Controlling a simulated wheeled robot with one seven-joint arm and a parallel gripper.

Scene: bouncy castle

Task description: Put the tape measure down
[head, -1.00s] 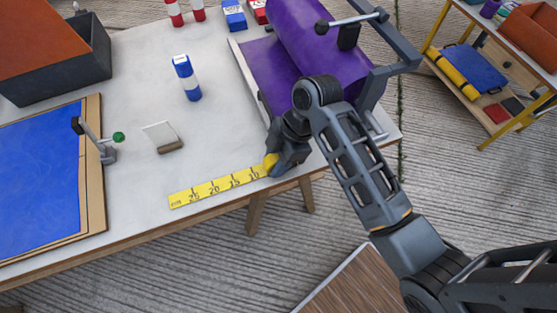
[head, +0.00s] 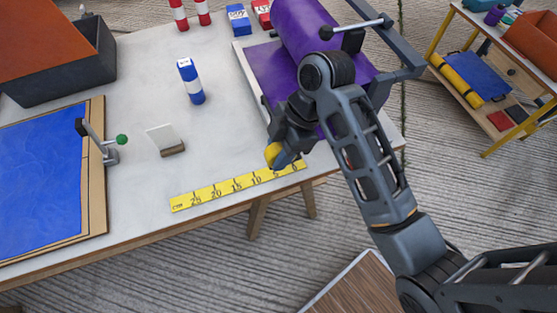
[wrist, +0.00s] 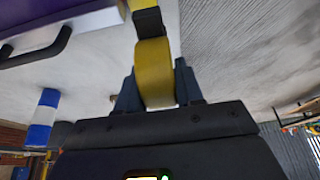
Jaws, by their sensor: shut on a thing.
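The tape measure is a yellow, rounded thing with a black part (wrist: 154,72), between my gripper's two fingers in the wrist view. It also shows as a small yellow patch (head: 272,153) in the head view, partly hidden by the fingers. My gripper (head: 279,157) is shut on it, near the table's front edge, just behind the right end of a yellow centimetre strip (head: 237,185). The tape measure seems to be above the white table (head: 140,185); its exact height is hard to tell.
A purple roll on a framed stand (head: 310,40) is close behind and right of my gripper.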

